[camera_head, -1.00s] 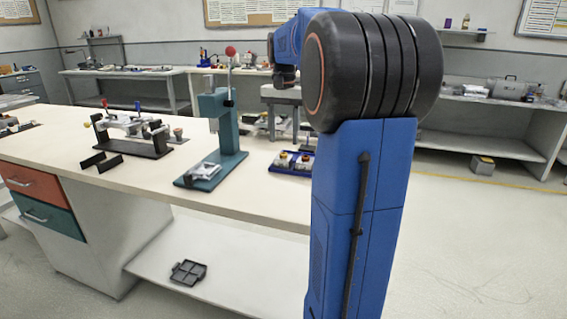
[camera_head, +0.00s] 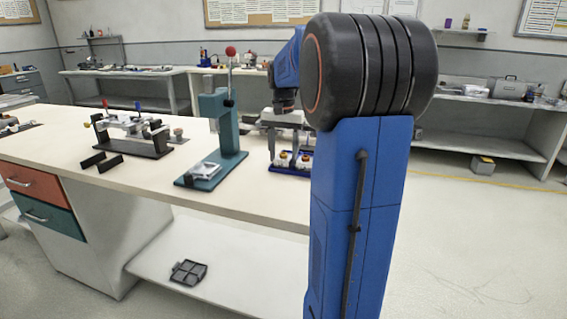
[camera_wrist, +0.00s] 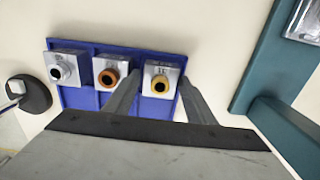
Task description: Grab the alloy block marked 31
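A blue tray (camera_wrist: 77,98) holds three square alloy blocks in the wrist view: a left one with a pale ring (camera_wrist: 62,69), a middle one with an orange ring (camera_wrist: 109,75) and a right one with a yellow ring (camera_wrist: 159,82). Their marks are too small to read, so I cannot tell which is 31. My gripper (camera_wrist: 158,88) is open, its fingers reaching toward the right block, one to each side of it in the picture. No hold shows. In the head view my gripper (camera_head: 284,154) is just above the tray (camera_head: 291,172).
A teal press (camera_head: 225,130) with a red-knobbed lever stands left of the tray in the head view; its teal base (camera_wrist: 262,70) is at right in the wrist view. A dark round object (camera_wrist: 35,93) lies left of the tray. A black fixture (camera_head: 133,143) stands further left.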

